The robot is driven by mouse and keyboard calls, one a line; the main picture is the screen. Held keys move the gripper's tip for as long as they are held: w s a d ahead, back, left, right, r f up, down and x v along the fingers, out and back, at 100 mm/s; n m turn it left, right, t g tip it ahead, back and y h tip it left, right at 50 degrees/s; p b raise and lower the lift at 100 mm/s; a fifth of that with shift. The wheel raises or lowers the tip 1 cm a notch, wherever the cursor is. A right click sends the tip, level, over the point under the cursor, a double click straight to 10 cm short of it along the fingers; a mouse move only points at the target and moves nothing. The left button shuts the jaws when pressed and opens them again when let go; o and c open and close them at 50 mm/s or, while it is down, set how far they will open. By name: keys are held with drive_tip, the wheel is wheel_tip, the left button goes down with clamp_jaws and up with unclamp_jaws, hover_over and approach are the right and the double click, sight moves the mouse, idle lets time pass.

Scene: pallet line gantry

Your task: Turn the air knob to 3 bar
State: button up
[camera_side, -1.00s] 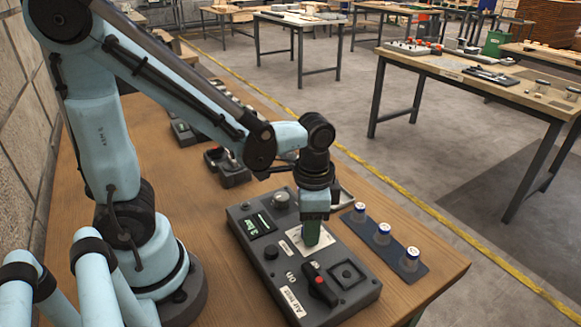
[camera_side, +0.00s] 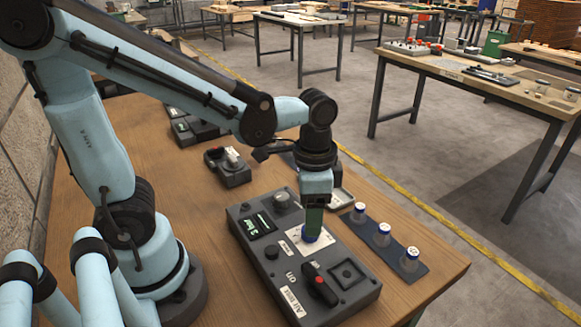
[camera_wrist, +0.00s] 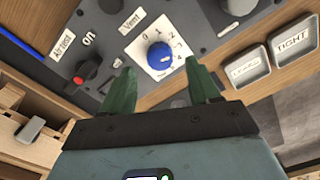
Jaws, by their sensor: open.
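The air knob (camera_wrist: 160,55) is blue and sits at the middle of a white numbered plate (camera_wrist: 136,47) on the grey control panel. I cannot read for sure which number it points at. In the side view the knob (camera_side: 310,235) shows at the foot of my gripper. My gripper (camera_wrist: 161,72) is open and empty, with its green fingers spread apart and the knob between and beyond their tips. In the side view my gripper (camera_side: 313,222) points down over the plate. A display (camera_side: 258,224) on the panel shows green lettering too small to read surely.
Two labelled trays (camera_wrist: 292,40) lie at right in the wrist view.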

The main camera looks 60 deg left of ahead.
wheel_tip(320, 180, up, 8)
drive_tip(key=shift+r, duration=0.2)
idle(0.3)
drive_tip(key=a+f+n+t, duration=0.1)
drive_tip(key=n+t, duration=0.1)
drive_tip(key=a+f+n+t, duration=0.1)
drive_tip(key=a+n+t, duration=0.1)
drive_tip(key=a+f+n+t, duration=0.1)
drive_tip(key=t, duration=0.2)
drive_tip(key=shift+w+a+n, duration=0.25)
drive_tip(key=shift+w+n, duration=0.15)
